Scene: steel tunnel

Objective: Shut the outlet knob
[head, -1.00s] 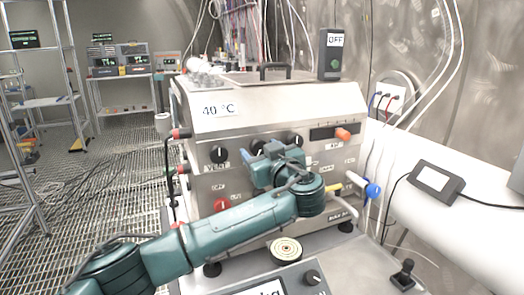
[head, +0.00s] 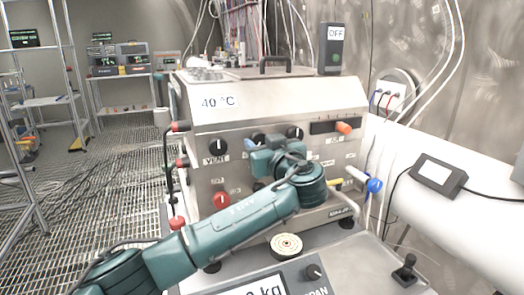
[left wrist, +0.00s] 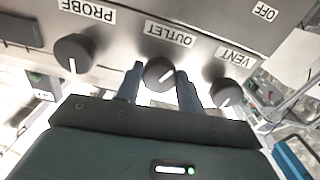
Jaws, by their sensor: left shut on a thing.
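In the head view the left gripper (head: 262,150) is against the panel and hides most of that knob. The vent knob (left wrist: 226,92) and the probe knob (left wrist: 74,53) stand on either side, clear of the fingers. My right gripper is not in view.
The steel machine (head: 270,95) carries a 40 °C label. A red knob (head: 222,200) sits lower on its panel. A blue-ended valve handle (head: 374,185) and an orange-red knob (head: 344,128) are at the right. A scale (head: 285,246) stands in front, below my arm.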

